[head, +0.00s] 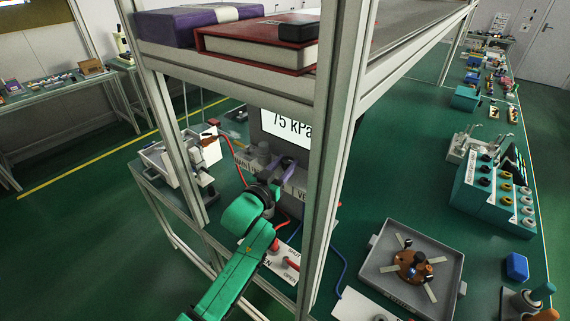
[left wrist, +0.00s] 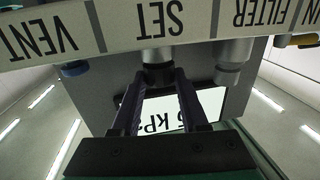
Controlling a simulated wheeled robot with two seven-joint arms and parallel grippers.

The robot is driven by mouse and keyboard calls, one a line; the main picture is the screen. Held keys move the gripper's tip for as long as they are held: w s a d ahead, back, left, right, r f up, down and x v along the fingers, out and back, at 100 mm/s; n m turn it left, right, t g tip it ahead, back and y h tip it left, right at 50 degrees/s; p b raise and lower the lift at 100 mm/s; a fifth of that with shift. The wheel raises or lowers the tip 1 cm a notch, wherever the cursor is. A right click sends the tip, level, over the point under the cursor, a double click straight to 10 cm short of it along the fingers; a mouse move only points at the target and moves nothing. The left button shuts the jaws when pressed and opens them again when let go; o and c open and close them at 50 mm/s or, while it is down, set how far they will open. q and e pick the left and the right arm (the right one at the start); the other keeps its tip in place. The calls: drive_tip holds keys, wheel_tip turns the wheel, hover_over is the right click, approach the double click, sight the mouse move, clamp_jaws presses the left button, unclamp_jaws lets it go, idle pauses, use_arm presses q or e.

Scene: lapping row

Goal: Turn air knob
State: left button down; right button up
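A grey instrument box (head: 268,130) stands behind the shelf frame, and its display (head: 289,128) reads 75 kPa. In the left wrist view, upside down, its label strip (left wrist: 100,25) reads VENT, SET and a partly cut FILTER. A dark-ended knob (left wrist: 158,72) sits at the SET label. My left gripper (left wrist: 159,80) has its two dark fingers on either side of this knob, apparently touching it. In the head view my left gripper (head: 284,172) reaches the box front, and the knob is mostly hidden there. My right gripper is not in view.
A shelf post (head: 335,150) stands close right of my left arm. Books (head: 258,42) lie on the shelf above. A red lever (head: 290,263) on an OPEN/SHUT plate is beside my forearm. A grey tray (head: 385,282) lies to the right. Red and blue hoses run nearby.

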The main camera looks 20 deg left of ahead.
use_arm(q)
drive_tip(key=shift+h, duration=0.3)
drive_tip(key=shift+a+m+h, duration=0.1)
drive_tip(key=shift+m+h, duration=0.2)
drive_tip(key=shift+m, duration=0.1)
drive_tip(key=shift+a+m+g+h+p, duration=0.15)
drive_tip(key=shift+m+g+h+p, duration=0.3)
drive_tip(key=shift+m+h, duration=0.35)
drive_tip(key=m+g+h+b, duration=0.1)
drive_tip(key=m+g+h, duration=0.1)
drive_tip(key=h, duration=0.1)
drive_tip(key=shift+w+a+f+h+b, duration=0.1)
drive_tip(key=shift+w+a+h+b, duration=0.1)
drive_tip(key=shift+a+h+b, duration=0.15)
drive_tip(key=m+g+h+b, duration=0.2)
drive_tip(key=g+b, duration=0.1)
drive_tip(key=m+g+h+b, duration=0.3)
drive_tip(key=shift+w+f, duration=0.15)
drive_tip(key=shift+w, duration=0.05)
drive_tip(key=shift+r+m+g+h+b, duration=0.25)
drive_tip(key=shift+m+g+h+b, duration=0.3)
drive_tip(key=shift+b, duration=0.4)
drive_tip(key=shift+c, duration=2.1)
unclamp_jaws()
